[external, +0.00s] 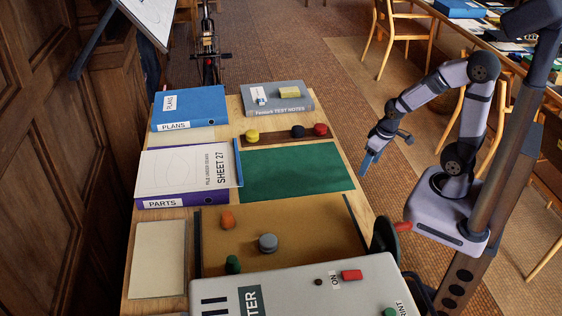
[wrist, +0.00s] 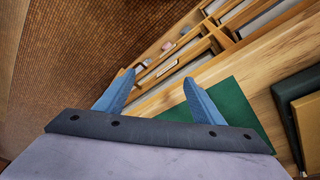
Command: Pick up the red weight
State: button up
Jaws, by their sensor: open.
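The red weight (external: 320,129) is a small round knob-shaped piece. It stands at the right end of a dark brown strip (external: 273,138), beside a dark blue weight (external: 297,131) and with a yellow weight (external: 252,136) at the strip's left end. My gripper (external: 369,163) hangs off the right edge of the table, apart from the red weight and to its lower right. In the wrist view my gripper (wrist: 160,80) shows two blue fingers spread apart with nothing between them. I cannot make out the red weight in the wrist view.
A tan board (external: 310,225) holds orange, grey and green weights. A grey machine (external: 300,290) fills the front.

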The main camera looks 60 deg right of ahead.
aim_at(324, 130)
jog(key=w+t+b, duration=0.2)
jog(key=w, duration=0.2)
jog(key=w+r+t+b, duration=0.1)
jog(key=w+t, duration=0.1)
jog(key=w, duration=0.3)
jog(key=w+m+t+b, duration=0.1)
jog(key=w+t+b, duration=0.1)
jog(key=w, duration=0.3)
jog(key=shift+d+r+t+b, duration=0.15)
jog(key=shift+d+t+b, duration=0.1)
jog(key=shift+t+b, duration=0.05)
jog(key=w+b, duration=0.1)
jog(key=w+f+t+b, duration=0.1)
jog(key=b, duration=0.1)
jog(key=w+d+t+b, duration=0.1)
jog(key=shift+w+f+m+h+b, duration=0.15)
jog(key=shift+f+m+h+b, duration=0.1)
jog(key=shift+m+h+b, duration=0.15)
jog(key=d+t+h+b, duration=0.1)
jog(key=b, duration=0.1)
jog(key=w+d+t+h+b, duration=0.1)
jog(key=b, duration=0.1)
jog(key=w+d+m+t+h+b, duration=0.1)
jog(key=d+b, duration=0.1)
jog(key=shift+w+f, duration=0.1)
jog(key=shift+f, duration=0.25)
jog(key=shift+d+r+m+t+h+b, duration=0.3)
jog(key=shift+d+m+h+b, duration=0.1)
jog(key=shift+d+h+b, duration=0.45)
